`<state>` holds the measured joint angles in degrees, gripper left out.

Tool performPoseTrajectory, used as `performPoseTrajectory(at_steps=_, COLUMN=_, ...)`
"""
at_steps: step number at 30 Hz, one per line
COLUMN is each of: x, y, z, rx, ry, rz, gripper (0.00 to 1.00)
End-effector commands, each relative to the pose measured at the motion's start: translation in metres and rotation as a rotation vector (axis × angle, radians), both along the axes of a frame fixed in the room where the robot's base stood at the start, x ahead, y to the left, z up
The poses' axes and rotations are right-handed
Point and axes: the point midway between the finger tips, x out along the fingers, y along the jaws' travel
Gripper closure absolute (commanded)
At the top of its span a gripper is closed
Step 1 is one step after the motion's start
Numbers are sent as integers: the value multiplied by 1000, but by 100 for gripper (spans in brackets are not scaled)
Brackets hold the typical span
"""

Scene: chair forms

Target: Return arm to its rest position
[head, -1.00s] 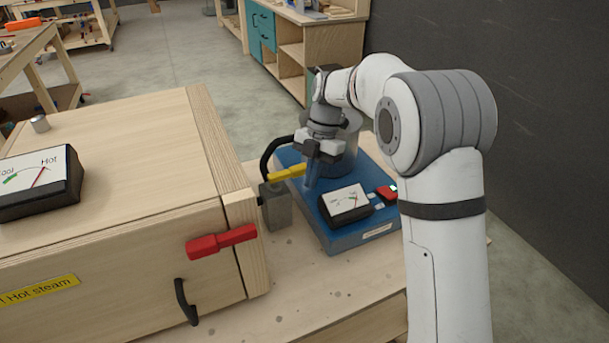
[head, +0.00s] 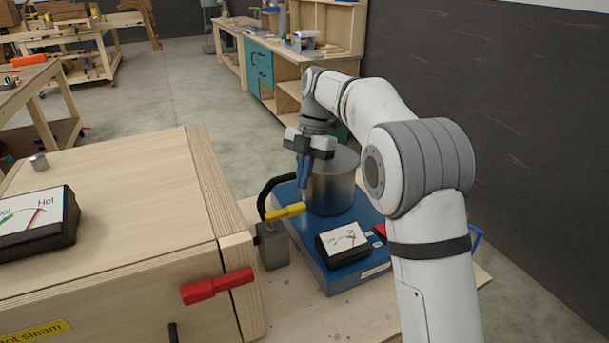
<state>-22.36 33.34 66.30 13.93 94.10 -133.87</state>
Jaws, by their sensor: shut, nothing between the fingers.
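My arm (head: 415,165) rises at the right of the head view and bends over toward the back of the blue unit. My gripper (head: 303,186) points down, with its fingers closed together and nothing between them. It is above the yellow valve handle (head: 287,211) and in front of or beside the metal cylinder (head: 332,185); I cannot tell whether it touches either.
The wooden steam box (head: 120,205) fills the left, with a red handle (head: 217,286) on its front and a Hot/Cool gauge (head: 36,221) on top. The blue unit (head: 325,262) carries a smaller gauge (head: 343,241). Workbenches stand behind on open floor (head: 190,95).

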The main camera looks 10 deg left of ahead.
Motion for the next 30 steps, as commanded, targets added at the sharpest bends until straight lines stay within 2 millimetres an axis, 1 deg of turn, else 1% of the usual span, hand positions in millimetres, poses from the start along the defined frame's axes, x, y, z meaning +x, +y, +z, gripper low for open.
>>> performPoseTrajectory(at_steps=2, x=0, y=0, z=0, rx=0, ry=0, rz=0, gripper=100)
performPoseTrajectory(at_steps=5, x=-6, y=-16, z=7, rx=-30, ry=-10, rz=-113, gripper=100)
performPoseTrajectory(at_steps=8, x=-18, y=-42, z=16, rx=-84, ry=-26, rz=-319, gripper=100)
performPoseTrajectory(at_steps=9, x=-25, y=-55, z=19, rx=-108, ry=-32, rz=-421, gripper=100)
performPoseTrajectory(at_steps=11, x=-36, y=-76, z=23, rx=-142, ry=-42, rz=-585, gripper=100)
performPoseTrajectory(at_steps=15, x=-68, y=-120, z=28, rx=-209, ry=-60, rz=-964, gripper=100)
performPoseTrajectory(at_steps=20, x=-112, y=-166, z=24, rx=-254, ry=-72, rz=-1396, gripper=100)
performPoseTrajectory(at_steps=21, x=-124, y=-177, z=21, rx=-260, ry=-72, rz=-1505, gripper=100)
performPoseTrajectory(at_steps=23, x=-142, y=-192, z=16, rx=-265, ry=-72, rz=-1665, gripper=100)
performPoseTrajectory(at_steps=24, x=-155, y=-201, z=12, rx=-266, ry=-69, rz=-1773, gripper=100)
performPoseTrajectory(at_steps=26, x=-174, y=-215, z=5, rx=-261, ry=-64, rz=-1933, gripper=100)
performPoseTrajectory(at_steps=27, x=-187, y=-223, z=0, rx=-256, ry=-61, rz=-2037, gripper=100)
performPoseTrajectory(at_steps=30, x=-218, y=-241, z=-15, rx=-233, ry=-42, rz=-2281, gripper=100)
